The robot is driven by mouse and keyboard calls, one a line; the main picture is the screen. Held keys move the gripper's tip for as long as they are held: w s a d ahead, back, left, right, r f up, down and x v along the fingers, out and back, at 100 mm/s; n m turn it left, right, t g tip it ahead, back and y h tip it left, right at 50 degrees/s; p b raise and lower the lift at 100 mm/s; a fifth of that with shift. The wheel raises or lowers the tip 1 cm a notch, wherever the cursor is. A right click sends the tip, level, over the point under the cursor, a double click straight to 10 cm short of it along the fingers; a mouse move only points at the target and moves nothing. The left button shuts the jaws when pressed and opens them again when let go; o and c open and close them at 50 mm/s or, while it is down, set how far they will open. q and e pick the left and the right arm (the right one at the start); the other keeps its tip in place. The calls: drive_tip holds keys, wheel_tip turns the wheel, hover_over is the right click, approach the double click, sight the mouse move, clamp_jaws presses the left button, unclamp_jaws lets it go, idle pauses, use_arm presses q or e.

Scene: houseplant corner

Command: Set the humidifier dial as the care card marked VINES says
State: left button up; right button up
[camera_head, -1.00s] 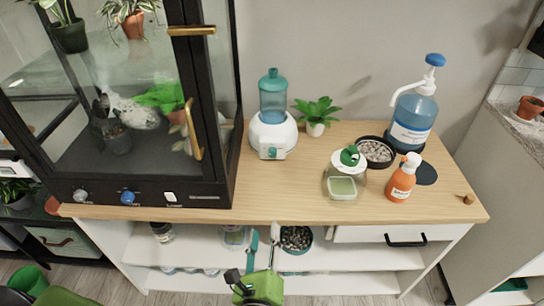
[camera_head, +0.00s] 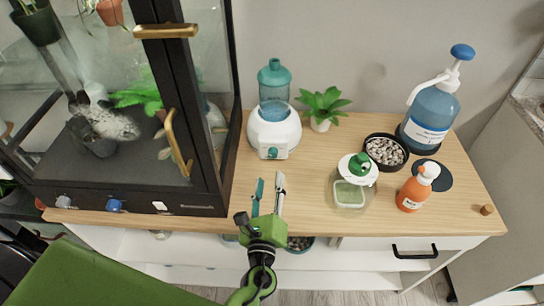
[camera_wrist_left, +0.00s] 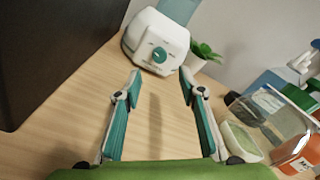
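The humidifier (camera_head: 273,128) is white with a teal tank and stands on the wooden cabinet top near the wall. Its teal dial (camera_head: 272,153) is on the front; in the left wrist view the dial (camera_wrist_left: 159,55) is ahead, beyond the fingertips and apart from them. My left gripper (camera_head: 268,187) is open and empty over the front part of the top, with its fingers pointing toward the humidifier. It also shows in the left wrist view (camera_wrist_left: 160,85). My right gripper is not in view. No card marked VINES can be made out.
A black glass cabinet (camera_head: 215,170) stands close on the left. To the right are a small plant (camera_head: 321,107), a clear container (camera_head: 350,196), a pebble bowl (camera_head: 404,148), an orange bottle (camera_head: 413,188) and a blue pump bottle (camera_head: 428,110). The wood before the humidifier is clear.

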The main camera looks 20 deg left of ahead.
sight(272, 156)
use_arm(q)
drive_tip(key=p+x, duration=0.1)
drive_tip(key=x, duration=0.6)
drive_tip(key=shift+w, duration=0.45)
drive_tip(key=shift+w+a+f, duration=0.1)
drive_tip(key=shift+w+a, duration=0.1)
drive_tip(key=shift+w, duration=0.2)
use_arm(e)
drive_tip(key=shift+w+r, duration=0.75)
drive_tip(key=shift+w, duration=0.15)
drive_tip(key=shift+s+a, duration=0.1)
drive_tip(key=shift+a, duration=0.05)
use_arm(q)
clamp_jaws()
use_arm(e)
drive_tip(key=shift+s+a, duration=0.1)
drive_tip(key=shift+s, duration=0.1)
